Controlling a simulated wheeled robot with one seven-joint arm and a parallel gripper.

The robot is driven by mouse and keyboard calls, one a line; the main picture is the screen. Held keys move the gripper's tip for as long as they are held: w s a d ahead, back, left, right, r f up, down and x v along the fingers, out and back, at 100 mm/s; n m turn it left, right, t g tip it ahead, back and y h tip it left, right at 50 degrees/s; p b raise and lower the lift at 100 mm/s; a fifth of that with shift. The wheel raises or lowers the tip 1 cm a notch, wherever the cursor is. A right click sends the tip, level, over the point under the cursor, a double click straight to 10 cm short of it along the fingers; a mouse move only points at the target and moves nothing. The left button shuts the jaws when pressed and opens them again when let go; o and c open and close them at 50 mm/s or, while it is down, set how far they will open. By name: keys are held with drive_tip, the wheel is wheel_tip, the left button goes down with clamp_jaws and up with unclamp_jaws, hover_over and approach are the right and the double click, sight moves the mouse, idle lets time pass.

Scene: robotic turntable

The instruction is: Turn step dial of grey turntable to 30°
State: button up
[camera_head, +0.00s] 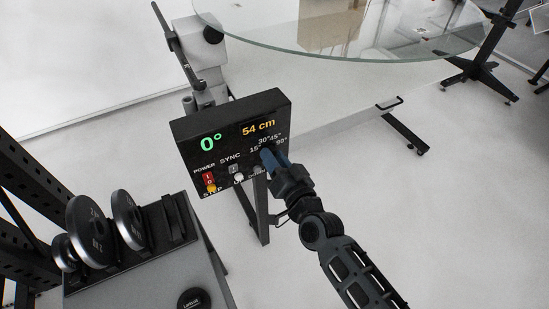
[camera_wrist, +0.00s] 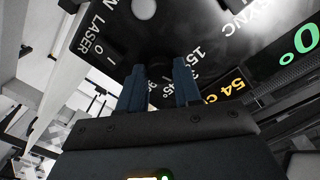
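The turntable's black control panel (camera_head: 229,139) is tilted in the head view, with a green 0° readout (camera_head: 211,143) and an orange 54 cm readout (camera_head: 258,128). The step dial's labels (camera_head: 267,145), 15°, 30°, 45° and 90°, are at its right side; my gripper hides the dial there. My gripper (camera_head: 272,156) is at the panel face over the dial area. In the wrist view its two blue fingers (camera_wrist: 159,78) are apart, beside the 15° to 45° labels (camera_wrist: 196,68). Whether they touch the dial cannot be told.
A red power switch (camera_head: 209,180), a yellow button (camera_head: 211,188) and a sync switch (camera_head: 234,169) sit on the panel. A round glass top (camera_head: 350,40) is behind it. A rack with dark weight discs (camera_head: 90,230) stands at lower left.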

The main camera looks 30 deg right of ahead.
drive_tip(key=o, duration=0.4)
drive_tip(key=shift+s, duration=0.1)
drive_tip(key=s, duration=0.7)
drive_tip(key=shift+s+b, duration=0.3)
drive_tip(key=shift+b, duration=0.1)
drive_tip(key=shift+a+r, duration=0.1)
drive_tip(key=s+r+n+g, duration=0.1)
drive_tip(key=s+r+n, duration=0.15)
drive_tip(key=s, duration=1.55)
drive_tip(key=s+r+n+g, duration=0.1)
drive_tip(key=s+r+n, duration=0.1)
drive_tip(key=s+r, duration=0.3)
drive_tip(key=s+r+n+g, duration=0.1)
drive_tip(key=s+r+n, duration=0.2)
drive_tip(key=s, duration=0.7)
drive_tip(key=shift+r, duration=0.85)
